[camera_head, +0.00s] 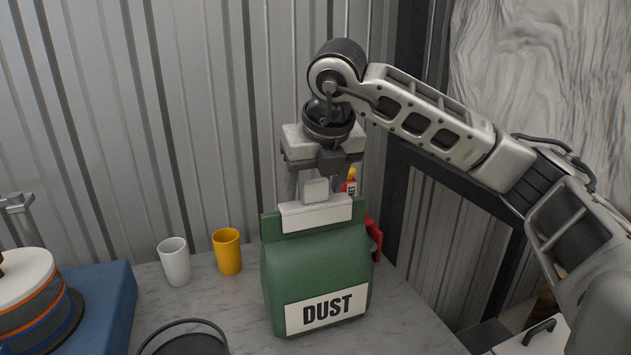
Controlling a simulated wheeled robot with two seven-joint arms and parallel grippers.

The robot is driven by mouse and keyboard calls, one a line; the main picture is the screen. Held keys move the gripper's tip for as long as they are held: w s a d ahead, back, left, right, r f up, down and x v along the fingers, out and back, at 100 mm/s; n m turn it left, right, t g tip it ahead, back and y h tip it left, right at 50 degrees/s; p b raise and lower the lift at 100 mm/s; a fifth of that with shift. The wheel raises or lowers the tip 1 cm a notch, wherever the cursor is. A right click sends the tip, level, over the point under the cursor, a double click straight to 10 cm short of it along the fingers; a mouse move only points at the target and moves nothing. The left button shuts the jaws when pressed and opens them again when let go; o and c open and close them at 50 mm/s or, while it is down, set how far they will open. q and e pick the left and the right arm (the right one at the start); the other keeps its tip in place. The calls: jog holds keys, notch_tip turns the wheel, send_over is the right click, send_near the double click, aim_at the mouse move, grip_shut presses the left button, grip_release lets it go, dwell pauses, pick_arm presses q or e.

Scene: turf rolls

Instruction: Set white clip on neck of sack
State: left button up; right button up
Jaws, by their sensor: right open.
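A green sack (315,270) labelled DUST stands upright on the marble-look worktop (240,315). The white clip (316,214) lies across the front of the sack's folded neck, with a small white block (315,191) standing up from its middle. My right gripper (313,188) comes down from above, fingers pointing at the clip. Its fingers are open, one on each side of the block, with a gap visible at the left. Whether the far finger touches the block cannot be told. My left gripper is not in view.
A white cup (175,262) and an orange cup (227,252) stand left of the sack. A red object (374,238) and a small red bottle with a yellow cap (350,183) are partly hidden behind it. A dark round pan-like item (190,345) is at the front.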

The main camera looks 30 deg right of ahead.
jog(key=shift+r, duration=0.1)
jog(key=shift+r, duration=0.25)
jog(key=p+v, duration=0.1)
jog(key=v, duration=1)
jog(key=shift+s+r, duration=0.2)
jog(key=shift+r, duration=0.1)
jog(key=shift+a+f, duration=0.1)
jog(key=b+x, duration=0.1)
jog(key=x, duration=1.1)
jog(key=shift+f, duration=0.4)
jog(key=shift+w+r, duration=0.1)
jog(key=shift+r, duration=0.95)
jog(key=shift+f, duration=0.1)
